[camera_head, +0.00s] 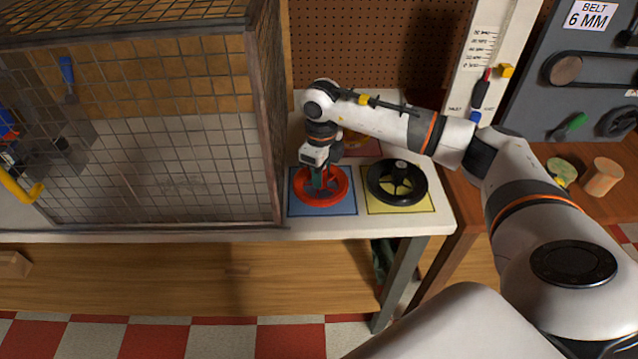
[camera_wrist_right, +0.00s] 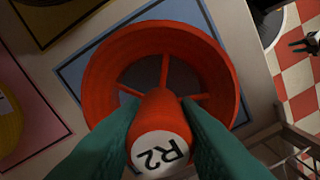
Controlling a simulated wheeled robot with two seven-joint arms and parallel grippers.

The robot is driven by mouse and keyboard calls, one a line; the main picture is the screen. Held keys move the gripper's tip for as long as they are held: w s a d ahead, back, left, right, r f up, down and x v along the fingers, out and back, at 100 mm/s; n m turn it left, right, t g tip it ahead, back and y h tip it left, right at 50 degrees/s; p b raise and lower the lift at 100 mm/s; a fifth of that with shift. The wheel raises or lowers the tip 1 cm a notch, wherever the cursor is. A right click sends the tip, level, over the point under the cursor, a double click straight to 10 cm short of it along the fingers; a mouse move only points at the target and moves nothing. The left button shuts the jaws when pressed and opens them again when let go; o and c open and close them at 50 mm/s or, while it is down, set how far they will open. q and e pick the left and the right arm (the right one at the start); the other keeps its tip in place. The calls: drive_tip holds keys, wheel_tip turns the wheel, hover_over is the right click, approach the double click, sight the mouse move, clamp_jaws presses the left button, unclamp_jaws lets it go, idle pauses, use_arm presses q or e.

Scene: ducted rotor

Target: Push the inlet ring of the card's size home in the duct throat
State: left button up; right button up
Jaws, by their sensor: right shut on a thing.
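A red ring (camera_head: 335,195) with thin spokes lies on a blue square mat (camera_head: 345,208) on the white table. In the right wrist view the red ring (camera_wrist_right: 103,68) has a central red knob with a white face marked R2. My right gripper (camera_head: 320,178) points down over it; its green fingers (camera_wrist_right: 160,110) are shut on the knob. A black spoked ring (camera_head: 418,193) lies on a yellow mat to the right. A yellow ring (camera_head: 357,137) on a pink mat is partly hidden behind my right arm. I cannot make out the duct throat or a size card. My left gripper is not in view.
A wire mesh cage (camera_head: 150,150) stands left, its edge close to the blue mat. A pegboard (camera_head: 370,45) is behind. On the right are a gauge panel (camera_head: 490,35), a "BELT 6 MM" sign (camera_head: 590,14) and a copper-coloured cylinder (camera_head: 602,176).

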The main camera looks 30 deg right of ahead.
drive_tip(key=shift+w+d+r+p, duration=0.1)
drive_tip(key=shift+r+p, duration=0.35)
drive_tip(key=shift+r, duration=0.3)
drive_tip(key=shift+r+p, duration=0.85)
drive_tip(key=shift+r, duration=0.8)
